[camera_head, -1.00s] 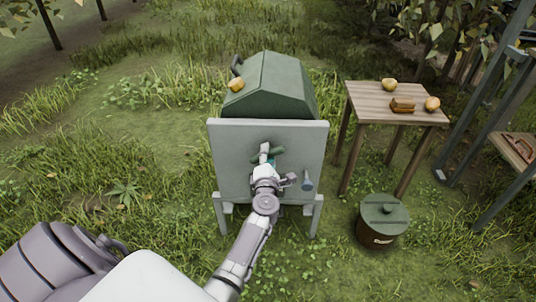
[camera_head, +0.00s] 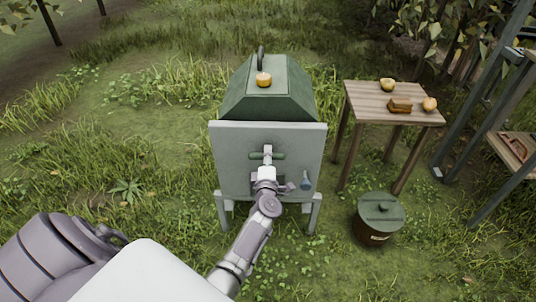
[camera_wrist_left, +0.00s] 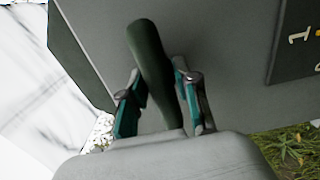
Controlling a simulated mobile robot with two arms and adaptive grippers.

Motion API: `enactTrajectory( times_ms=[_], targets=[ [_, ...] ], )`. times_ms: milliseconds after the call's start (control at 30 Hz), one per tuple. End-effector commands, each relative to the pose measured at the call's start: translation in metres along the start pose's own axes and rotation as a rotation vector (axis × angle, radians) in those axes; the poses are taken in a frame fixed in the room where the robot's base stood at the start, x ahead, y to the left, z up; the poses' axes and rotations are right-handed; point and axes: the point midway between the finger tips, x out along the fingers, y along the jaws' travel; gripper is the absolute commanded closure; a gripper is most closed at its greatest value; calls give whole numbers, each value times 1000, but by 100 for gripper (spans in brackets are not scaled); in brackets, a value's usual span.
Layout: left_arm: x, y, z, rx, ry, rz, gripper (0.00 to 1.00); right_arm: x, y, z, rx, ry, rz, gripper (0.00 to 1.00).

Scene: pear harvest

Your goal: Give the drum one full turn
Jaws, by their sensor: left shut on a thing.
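The green drum (camera_head: 270,98) sits on a stand behind a grey panel (camera_head: 230,175). My left gripper (camera_head: 265,160) is at the panel's middle, at a green crank handle (camera_head: 278,155). In the left wrist view the dark green handle (camera_wrist_left: 150,60) runs between my left gripper's two fingers (camera_wrist_left: 158,98), which are shut on it. The panel's grey face (camera_wrist_left: 225,60) lies behind. My right gripper is not in view.
A blue-grey lever (camera_head: 306,180) sticks out at the panel's right. A wooden table (camera_head: 365,104) with fruit and a brown block stands to the right. A lidded bucket (camera_head: 379,212) stands on the grass below it. Grass left of the stand is open.

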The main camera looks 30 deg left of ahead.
Motion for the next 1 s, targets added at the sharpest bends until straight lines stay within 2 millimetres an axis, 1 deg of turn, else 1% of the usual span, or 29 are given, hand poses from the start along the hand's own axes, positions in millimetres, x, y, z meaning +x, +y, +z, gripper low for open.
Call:
enactTrajectory(
  times_ms=[133, 433, 467, 500, 567, 867, 1000],
  targets=[
    [0, 0, 1, 16, -3, 0, 100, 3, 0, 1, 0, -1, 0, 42],
    [0, 0, 1, 16, -3, 0, 100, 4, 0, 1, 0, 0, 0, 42],
    [0, 0, 1, 16, -3, 0, 68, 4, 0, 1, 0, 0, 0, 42],
    [0, 0, 1, 15, -3, 0, 61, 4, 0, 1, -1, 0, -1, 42],
    [0, 0, 1, 15, -3, 0, 51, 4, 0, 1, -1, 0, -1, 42],
    [-1, 0, 0, 14, -1, 0, 50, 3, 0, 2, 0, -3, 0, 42],
    [-13, -1, 1, 14, -1, -1, 50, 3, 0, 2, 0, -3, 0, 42]
  ],
)
